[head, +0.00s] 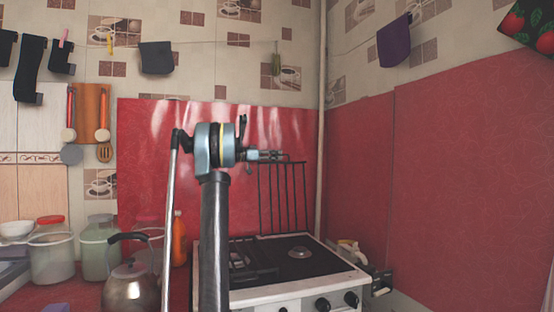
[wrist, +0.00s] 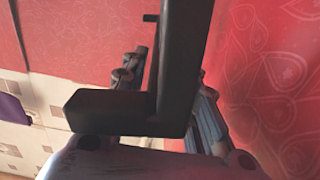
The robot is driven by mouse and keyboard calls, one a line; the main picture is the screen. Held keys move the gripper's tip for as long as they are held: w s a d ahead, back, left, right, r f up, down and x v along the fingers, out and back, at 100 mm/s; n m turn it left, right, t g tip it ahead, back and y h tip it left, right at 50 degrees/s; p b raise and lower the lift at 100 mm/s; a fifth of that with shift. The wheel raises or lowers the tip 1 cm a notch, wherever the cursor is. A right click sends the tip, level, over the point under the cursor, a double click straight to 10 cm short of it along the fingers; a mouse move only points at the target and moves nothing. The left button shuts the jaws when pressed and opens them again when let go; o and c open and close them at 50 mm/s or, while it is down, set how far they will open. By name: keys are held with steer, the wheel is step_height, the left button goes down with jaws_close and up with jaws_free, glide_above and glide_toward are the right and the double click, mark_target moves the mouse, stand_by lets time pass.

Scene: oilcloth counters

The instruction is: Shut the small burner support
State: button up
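A black wire burner support (head: 283,197) stands raised, nearly upright, at the back right of the white stove (head: 290,290). A second black support (head: 252,262) lies flat over the stove's left side. In the head view my gripper (head: 268,155) points right, at the height of the raised support's top edge; I cannot tell if they touch. In the wrist view the fingers show on both sides of a large dark L-shaped piece (wrist: 140,112), very close to the camera. It hides the fingertips, and I cannot tell whether it belongs to the support.
A steel kettle (head: 131,287), an orange bottle (head: 179,240) and several jars stand left of the stove. Red panels cover the walls behind and to the right. A pale vertical pipe (head: 321,130) runs up the corner. Space above the right burner (head: 300,252) is clear.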

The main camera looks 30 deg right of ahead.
steer(key=shift+x, duration=0.8)
jaws_close()
